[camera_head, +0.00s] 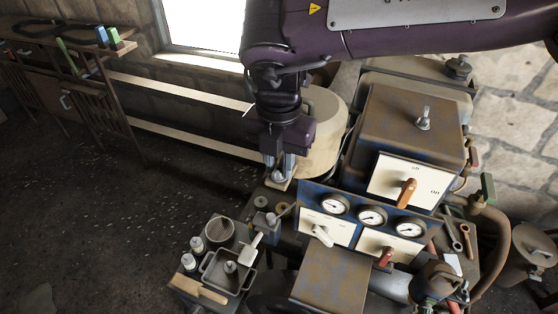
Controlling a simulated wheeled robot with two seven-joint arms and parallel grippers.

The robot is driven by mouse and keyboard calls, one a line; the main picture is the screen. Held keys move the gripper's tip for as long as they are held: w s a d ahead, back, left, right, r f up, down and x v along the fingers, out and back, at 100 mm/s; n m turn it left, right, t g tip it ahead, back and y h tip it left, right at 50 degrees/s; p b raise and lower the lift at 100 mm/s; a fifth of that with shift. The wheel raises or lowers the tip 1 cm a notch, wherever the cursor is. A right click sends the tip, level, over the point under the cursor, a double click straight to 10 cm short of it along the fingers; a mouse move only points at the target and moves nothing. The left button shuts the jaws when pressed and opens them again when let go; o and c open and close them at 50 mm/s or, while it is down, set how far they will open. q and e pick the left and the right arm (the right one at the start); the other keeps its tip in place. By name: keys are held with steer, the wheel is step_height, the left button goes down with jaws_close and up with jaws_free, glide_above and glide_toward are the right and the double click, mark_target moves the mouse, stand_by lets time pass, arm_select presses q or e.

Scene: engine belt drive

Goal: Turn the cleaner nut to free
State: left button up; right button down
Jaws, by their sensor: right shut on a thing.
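My right gripper (280,172) comes down from the purple arm at the top and points at the left side of the engine, just in front of a cream cylinder (322,130). Its fingers are shut on a small part, mostly hidden between them, above a pale plate. I cannot tell from this view whether that part is the cleaner nut. A grey wing-shaped nut or handle (423,119) stands upright on the rusty box top to the right, clear of the gripper. My left gripper is not in view.
A panel with several gauges (371,214) and coloured levers stands right of the gripper. A tray (222,271) with small containers around it is at the front. A shelf stand (70,75) is at the left. The dark floor (110,190) at left is mostly clear.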

steer(key=shift+f+n, duration=0.1)
steer(key=shift+n, duration=0.2)
steer(key=n, duration=0.3)
steer(key=shift+n, duration=0.3)
steer(key=n, duration=0.4)
steer(key=shift+n, duration=0.3)
steer(key=n, duration=0.4)
steer(key=shift+d+n, duration=0.1)
steer(key=shift+n, duration=2.4)
steer(key=shift+f, duration=0.1)
steer(key=c, duration=1.3)
jaws_free()
steer(key=shift+o, duration=0.2)
